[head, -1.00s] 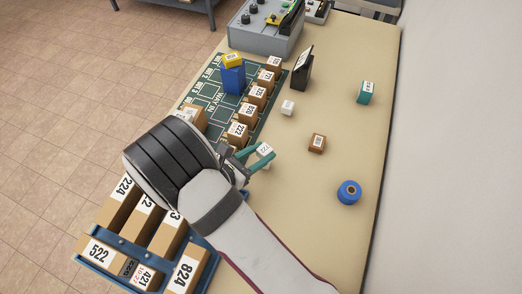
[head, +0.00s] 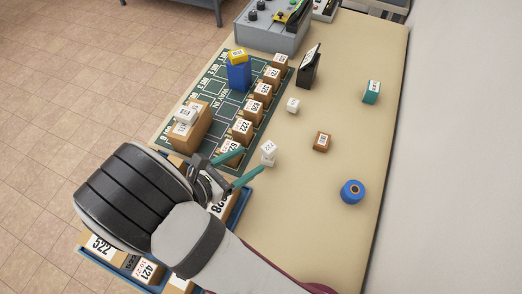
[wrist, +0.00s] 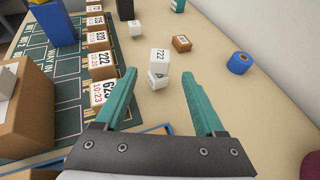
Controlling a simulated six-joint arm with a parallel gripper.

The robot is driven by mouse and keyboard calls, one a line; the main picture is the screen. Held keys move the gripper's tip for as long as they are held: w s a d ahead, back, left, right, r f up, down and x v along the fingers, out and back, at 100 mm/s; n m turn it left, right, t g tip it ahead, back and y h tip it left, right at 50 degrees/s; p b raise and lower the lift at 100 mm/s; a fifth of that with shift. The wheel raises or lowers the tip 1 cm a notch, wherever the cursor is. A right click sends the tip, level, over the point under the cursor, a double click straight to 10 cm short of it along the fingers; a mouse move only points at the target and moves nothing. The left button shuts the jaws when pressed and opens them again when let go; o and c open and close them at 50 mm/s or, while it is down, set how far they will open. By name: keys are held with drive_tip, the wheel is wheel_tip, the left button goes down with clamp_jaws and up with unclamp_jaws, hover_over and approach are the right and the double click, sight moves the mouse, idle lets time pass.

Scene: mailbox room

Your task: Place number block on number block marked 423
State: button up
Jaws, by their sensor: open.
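A white number block (head: 269,146), whose print reads like 722, sits on top of another white block (head: 267,159) on the tan table. The wrist view shows the upper block (wrist: 159,57) resting on the lower one (wrist: 157,79), slightly turned relative to it. The lower block's number is too small to read for sure. My gripper (head: 253,162) is open and empty, its teal fingers apart, just left of and nearer than the stack. In the wrist view the stack stands beyond the gap between the fingertips, with no visible contact.
A row of numbered brown boxes (head: 253,109) stands on the green mat (head: 212,85) at left. A small white block (head: 292,105), a brown block (head: 321,141), a teal block (head: 371,91) and a blue roll (head: 352,191) stand apart. The blue crate (head: 240,210) lies under my arm.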

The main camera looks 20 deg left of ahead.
drive_tip(key=v, duration=0.4)
drive_tip(key=shift+s+a+r, duration=0.1)
drive_tip(key=shift+s, duration=0.15)
drive_tip(key=w+d+r+m+g+h, duration=0.1)
drive_tip(key=d+r+m+g, duration=0.15)
drive_tip(key=d+m, duration=0.3)
drive_tip(key=w+d+r+m+g+h, duration=0.1)
drive_tip(key=d+r+m+g+h, duration=0.1)
drive_tip(key=d+m+g, duration=0.3)
drive_tip(key=d+r+m+g+h, duration=0.1)
drive_tip(key=d+r+m+g, duration=0.1)
drive_tip(key=d+m, duration=0.35)
drive_tip(key=s+d+r+m+g+y, duration=0.1)
drive_tip(key=s+d+m+y, duration=0.3)
drive_tip(key=m, duration=0.6)
drive_tip(key=s+d+r+m+g+y, duration=0.2)
drive_tip(key=s+m+y, duration=0.4)
drive_tip(key=m, duration=0.5)
drive_tip(key=d+r, duration=0.1)
drive_tip(key=d, duration=0.1)
drive_tip(key=shift+s+d+r+y, duration=0.25)
drive_tip(key=shift+d+y, duration=0.15)
